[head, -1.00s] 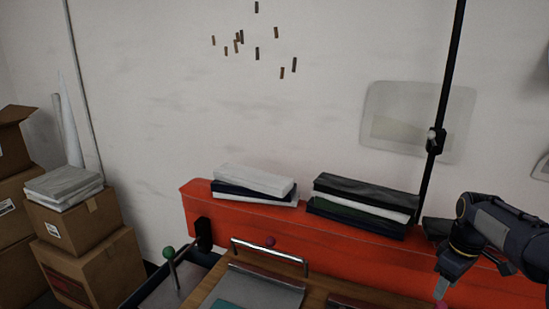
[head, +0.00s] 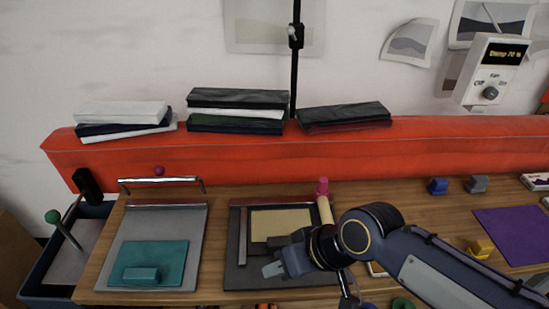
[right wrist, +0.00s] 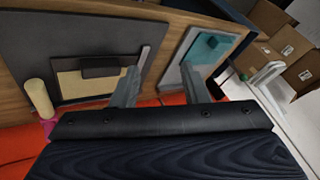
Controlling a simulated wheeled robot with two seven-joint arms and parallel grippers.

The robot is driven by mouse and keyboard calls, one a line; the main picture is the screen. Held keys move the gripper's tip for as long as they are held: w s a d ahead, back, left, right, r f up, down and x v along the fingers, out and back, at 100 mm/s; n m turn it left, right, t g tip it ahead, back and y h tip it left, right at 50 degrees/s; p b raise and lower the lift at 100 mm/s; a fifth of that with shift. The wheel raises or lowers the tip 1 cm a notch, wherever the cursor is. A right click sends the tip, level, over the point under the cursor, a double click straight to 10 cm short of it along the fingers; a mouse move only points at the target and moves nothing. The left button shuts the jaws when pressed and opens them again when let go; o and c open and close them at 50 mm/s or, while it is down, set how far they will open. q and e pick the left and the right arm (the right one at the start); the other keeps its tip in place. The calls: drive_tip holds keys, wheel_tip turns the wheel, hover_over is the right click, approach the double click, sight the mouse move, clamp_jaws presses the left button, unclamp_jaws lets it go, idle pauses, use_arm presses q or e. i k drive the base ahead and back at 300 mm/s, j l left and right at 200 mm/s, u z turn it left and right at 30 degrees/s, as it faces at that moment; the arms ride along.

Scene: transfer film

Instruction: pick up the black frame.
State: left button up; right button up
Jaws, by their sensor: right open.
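The black frame (head: 280,208) lies around a beige sheet (head: 278,226) on a dark grey plate (head: 236,255) on the wooden table. My right gripper and arm hide its near right part in the head view. In the right wrist view the black frame (right wrist: 70,63) is at upper left, with a dark block (right wrist: 100,67) on it. My right gripper (head: 271,268) is open over the front of the dark plate. In the right wrist view its fingers (right wrist: 160,86) are apart with nothing between them. My left gripper is out of view.
A teal sheet with a block (head: 142,273) lies on a grey plate to the left. A red bench (head: 240,160) with stacked boards is behind. A purple sheet (head: 515,235) and small blocks lie right.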

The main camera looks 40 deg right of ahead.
sight(269, 231)
drive_tip(key=k+z, duration=0.15)
drive_tip(key=z, duration=1.4)
